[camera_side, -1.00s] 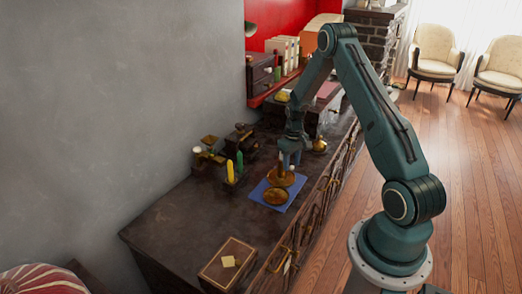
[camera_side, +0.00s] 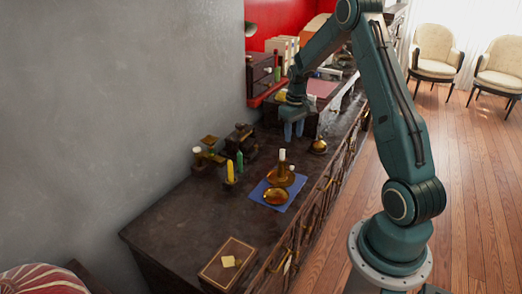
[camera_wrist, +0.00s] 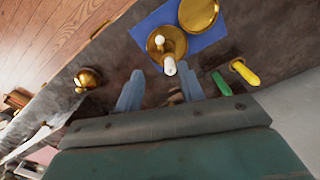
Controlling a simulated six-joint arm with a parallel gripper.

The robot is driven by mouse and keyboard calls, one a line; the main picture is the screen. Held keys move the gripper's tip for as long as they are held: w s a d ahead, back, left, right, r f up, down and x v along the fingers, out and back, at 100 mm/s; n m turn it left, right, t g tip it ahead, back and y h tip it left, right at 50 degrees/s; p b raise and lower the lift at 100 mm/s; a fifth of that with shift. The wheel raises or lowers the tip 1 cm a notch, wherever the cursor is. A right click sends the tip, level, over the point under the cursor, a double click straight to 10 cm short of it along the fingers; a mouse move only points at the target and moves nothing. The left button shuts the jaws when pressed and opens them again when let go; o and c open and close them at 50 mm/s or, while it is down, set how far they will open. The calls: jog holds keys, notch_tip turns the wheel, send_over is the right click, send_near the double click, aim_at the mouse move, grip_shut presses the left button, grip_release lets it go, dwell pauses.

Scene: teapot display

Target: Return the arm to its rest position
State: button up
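My gripper (camera_side: 293,132) hangs in the air above the dark cabinet top, apart from everything. In the wrist view its two blue fingers (camera_wrist: 160,92) are spread with nothing held between them. A brass holder (camera_side: 281,179) with an upright white candle (camera_side: 282,158) stands on a blue cloth (camera_side: 264,189), nearer the camera than my gripper. A round brass dish (camera_side: 275,197) lies beside it. In the wrist view, the white candle (camera_wrist: 170,67) shows just beyond the fingers.
A yellow candle (camera_side: 230,172) and a green one (camera_side: 239,161) stand left of the cloth. A brass domed object (camera_side: 318,146) is right of my gripper. A wooden box (camera_side: 228,265) sits at the near end. The cabinet top (camera_side: 180,215) between is clear.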

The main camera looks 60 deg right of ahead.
jog(key=shift+r, duration=0.7)
jog(key=s+a+r+n+t+h, duration=0.1)
jog(key=s+a+r+n+t, duration=0.15)
jog(key=a+r, duration=1.4)
jog(key=s+a+r+n+t+y, duration=0.1)
jog(key=s+a+r+t, duration=0.2)
jog(key=s+a, duration=1.1)
jog(key=s, duration=0.2)
jog(key=shift+s+a+r, duration=0.15)
jog(key=shift+s+a, duration=0.2)
jog(key=shift+a, duration=0.05)
